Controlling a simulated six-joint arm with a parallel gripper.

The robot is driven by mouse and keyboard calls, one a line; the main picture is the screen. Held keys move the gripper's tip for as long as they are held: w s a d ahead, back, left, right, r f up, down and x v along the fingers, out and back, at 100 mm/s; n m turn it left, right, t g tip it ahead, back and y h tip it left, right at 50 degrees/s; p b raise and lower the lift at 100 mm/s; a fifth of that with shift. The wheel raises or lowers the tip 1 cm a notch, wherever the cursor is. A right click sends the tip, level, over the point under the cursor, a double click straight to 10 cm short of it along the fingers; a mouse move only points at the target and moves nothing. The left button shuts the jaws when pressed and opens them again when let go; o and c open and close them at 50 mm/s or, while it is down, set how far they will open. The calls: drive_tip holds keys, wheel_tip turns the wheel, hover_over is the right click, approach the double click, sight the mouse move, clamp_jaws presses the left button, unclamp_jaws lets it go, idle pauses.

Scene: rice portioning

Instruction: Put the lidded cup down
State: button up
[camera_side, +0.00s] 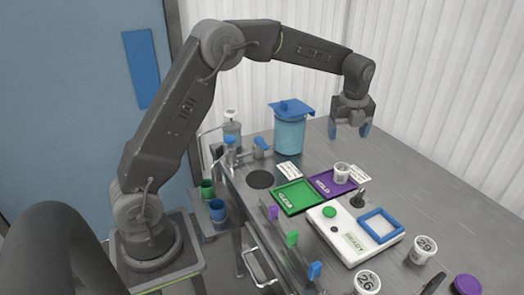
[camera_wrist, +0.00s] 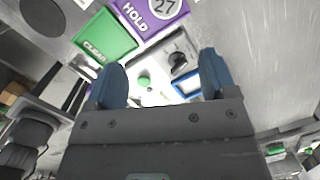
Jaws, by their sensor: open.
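A white lidded cup (camera_side: 342,173) stands upright on the purple HOLD tray (camera_side: 324,185). Its lid, marked 27, also shows at the top edge of the wrist view (camera_wrist: 165,8), on the purple tray (camera_wrist: 133,18). My gripper (camera_side: 350,129) is open and empty, with its blue fingers pointing down, above the table and clear of the cup. In the wrist view its two fingers (camera_wrist: 162,72) are spread apart with nothing between them.
A green CLEAR tray (camera_side: 297,197) lies left of the purple one. In front is a white device (camera_side: 335,245) with a green button and blue frame. A blue-lidded container (camera_side: 290,135) stands behind.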

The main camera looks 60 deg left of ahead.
drive_tip(key=s+d+r+n+t, duration=0.1)
drive_tip(key=s+d+r+n, duration=0.2)
drive_tip(key=s+r+n, duration=0.6)
drive_tip(key=s+d+f+n+t, duration=0.1)
drive_tip(key=s+d+n, duration=0.1)
drive_tip(key=s+n, duration=0.4)
drive_tip(key=s+d+f+n+t+h, duration=0.1)
drive_tip(key=s+n, duration=0.6)
drive_tip(key=s, duration=1)
drive_tip(key=shift+d+f+n+t, duration=0.3)
drive_tip(key=shift+d+f+t, duration=0.05)
drive_tip(key=shift+t, duration=0.35)
